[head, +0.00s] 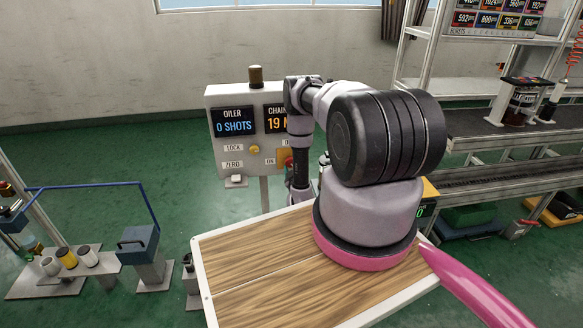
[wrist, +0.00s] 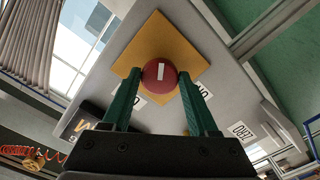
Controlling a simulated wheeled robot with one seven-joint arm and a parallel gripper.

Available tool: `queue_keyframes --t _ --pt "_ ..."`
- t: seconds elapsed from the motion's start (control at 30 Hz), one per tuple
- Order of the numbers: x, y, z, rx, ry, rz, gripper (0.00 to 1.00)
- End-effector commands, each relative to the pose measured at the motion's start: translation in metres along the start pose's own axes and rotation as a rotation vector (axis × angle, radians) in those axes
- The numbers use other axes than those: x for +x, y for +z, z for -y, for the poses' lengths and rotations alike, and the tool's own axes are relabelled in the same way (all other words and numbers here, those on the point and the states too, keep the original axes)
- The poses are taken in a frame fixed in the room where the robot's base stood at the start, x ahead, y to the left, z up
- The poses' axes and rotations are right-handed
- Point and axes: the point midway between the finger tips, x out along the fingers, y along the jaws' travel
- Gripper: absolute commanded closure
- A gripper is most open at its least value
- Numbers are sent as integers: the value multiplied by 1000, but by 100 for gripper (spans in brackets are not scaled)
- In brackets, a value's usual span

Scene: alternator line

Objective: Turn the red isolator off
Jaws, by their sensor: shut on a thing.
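The red isolator (wrist: 157,76) is a round red knob with a white bar mark, on a yellow square plate (wrist: 138,45). In the wrist view the white bar runs nearly up and down the picture. My gripper (wrist: 160,82) has its two green fingers on either side of the knob, shut on it. In the head view the isolator's red and yellow (head: 284,158) shows only in part, next to an ON label (head: 270,161) on the grey control panel (head: 213,104). My arm hides the rest of it and the gripper there.
The panel also bears an OILER display (head: 234,123) reading 0 SHOTS, a yellow LOCK button (head: 254,149) and a white ZERO switch (head: 236,181). A conveyor (head: 490,122) stands at the right, and a bench with cups (head: 66,258) at the left.

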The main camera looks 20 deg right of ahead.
Motion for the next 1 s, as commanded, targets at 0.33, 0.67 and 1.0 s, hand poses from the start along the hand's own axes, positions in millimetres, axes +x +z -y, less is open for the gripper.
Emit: queue_keyframes --t 0.33,0.67,1.0 --pt "0 -1 1 -330 -3 -3 96" --pt "0 -2 0 -631 -3 -4 96" --pt "0 -1 -1 -849 -2 -2 96"
